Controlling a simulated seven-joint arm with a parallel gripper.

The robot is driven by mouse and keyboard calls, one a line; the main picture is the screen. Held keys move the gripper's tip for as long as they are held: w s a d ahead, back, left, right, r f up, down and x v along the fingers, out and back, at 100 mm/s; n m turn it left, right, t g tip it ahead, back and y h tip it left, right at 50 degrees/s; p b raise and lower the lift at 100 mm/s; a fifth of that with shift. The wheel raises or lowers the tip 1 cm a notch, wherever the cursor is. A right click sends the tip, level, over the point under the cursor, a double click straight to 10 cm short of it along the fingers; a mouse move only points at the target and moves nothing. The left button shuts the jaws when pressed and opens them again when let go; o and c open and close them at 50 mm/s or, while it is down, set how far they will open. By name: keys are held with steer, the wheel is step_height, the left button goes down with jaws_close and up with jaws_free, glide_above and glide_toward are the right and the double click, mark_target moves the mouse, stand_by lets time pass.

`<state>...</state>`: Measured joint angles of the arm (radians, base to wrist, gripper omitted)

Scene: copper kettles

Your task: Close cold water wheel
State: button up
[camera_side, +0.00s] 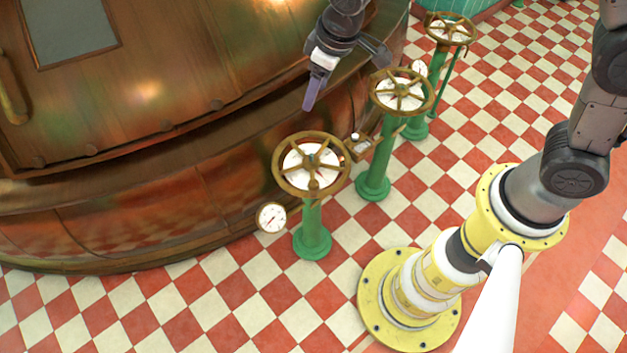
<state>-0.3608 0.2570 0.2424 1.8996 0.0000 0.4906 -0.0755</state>
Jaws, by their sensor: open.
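Three brass hand wheels on green posts stand in a row beside the copper kettle: a near wheel (311,189), a middle wheel (425,105) and a far wheel (471,32). Each has a white dial face under its spokes. I cannot read any label, so I cannot tell which is the cold water wheel. My gripper (346,79) hangs above and left of the middle wheel, in front of the kettle wall. Its jaws are open with nothing between them, and it appears apart from all the wheels.
The large copper kettle (150,140) fills the left side. The checkered floor (240,300) is clear in front.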

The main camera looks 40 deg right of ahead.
mark_target(313, 182)
steer(key=s+a+f+g, duration=0.1)
steer(key=f, duration=0.7)
steer(key=s+a+f+n, duration=0.1)
steer(key=s+a+f, duration=0.1)
steer(key=f, duration=0.7)
steer(key=s+a+f+g+h, duration=0.1)
steer(key=f, duration=0.8)
steer(key=shift+s+a+f+n+g, duration=0.1)
steer(key=shift+s+a+n+g, duration=0.15)
steer(key=shift+a+n+g, duration=0.1)
jaws_close()
